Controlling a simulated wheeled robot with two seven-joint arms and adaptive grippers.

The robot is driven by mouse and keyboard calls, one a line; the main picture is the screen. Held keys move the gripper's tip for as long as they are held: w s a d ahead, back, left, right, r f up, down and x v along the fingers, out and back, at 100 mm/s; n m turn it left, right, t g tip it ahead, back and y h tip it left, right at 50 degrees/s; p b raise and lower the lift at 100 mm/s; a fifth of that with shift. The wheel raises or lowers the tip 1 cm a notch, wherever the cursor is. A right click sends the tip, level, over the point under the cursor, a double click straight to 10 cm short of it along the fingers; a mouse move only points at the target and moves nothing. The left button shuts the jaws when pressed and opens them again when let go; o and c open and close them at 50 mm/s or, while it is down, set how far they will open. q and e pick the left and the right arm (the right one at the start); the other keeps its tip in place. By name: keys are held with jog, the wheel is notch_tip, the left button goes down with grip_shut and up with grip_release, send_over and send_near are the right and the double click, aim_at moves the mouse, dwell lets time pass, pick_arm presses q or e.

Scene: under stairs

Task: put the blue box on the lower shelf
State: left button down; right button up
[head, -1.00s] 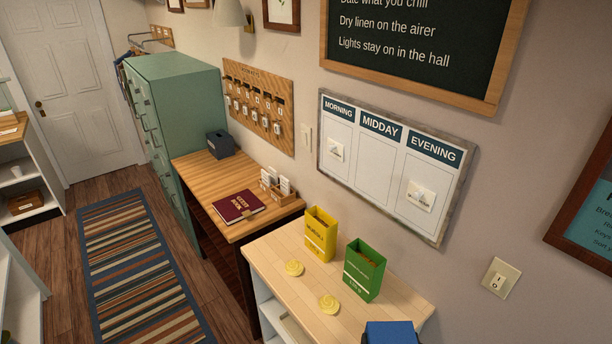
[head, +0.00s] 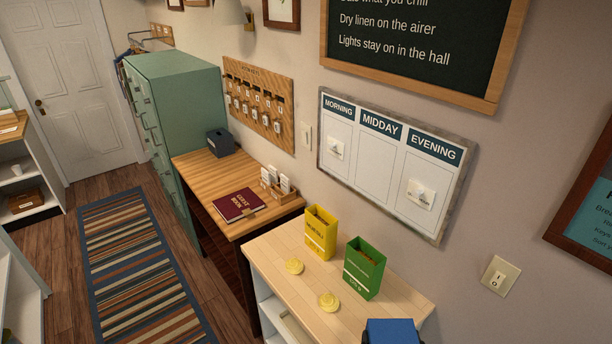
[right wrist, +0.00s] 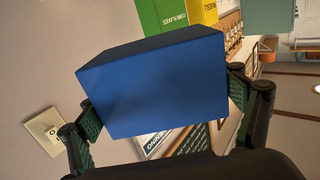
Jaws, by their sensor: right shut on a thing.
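The blue box (head: 392,329) shows at the bottom edge of the head view, cut off by the frame, by the front right corner of a light wood-topped unit (head: 272,252). In the right wrist view the box (right wrist: 155,85) fills the middle. My right gripper (right wrist: 170,105) is shut on it, with a finger on each side. The gap between the box and the unit's top cannot be judged. Under the top, a white side and part of a lower level (head: 294,328) show; most of the inside is hidden. My left gripper is not in view.
A yellow box (head: 321,234), a green box (head: 364,270) and two yellow discs (head: 329,302) stand on the unit's top. A wooden desk (head: 205,178) with a red book (head: 238,205) adjoins it. A light switch (head: 500,276) is on the wall. The striped rug (head: 140,265) is clear.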

jog(key=shift+y, duration=0.3)
jog(key=shift+s+a+f, duration=0.2)
jog(key=shift+s+f, duration=0.45)
jog(key=shift+f, duration=0.15)
jog(key=shift+s+a+f, duration=0.15)
jog(key=shift+s+f, duration=0.5)
jog(key=shift+f, duration=0.15)
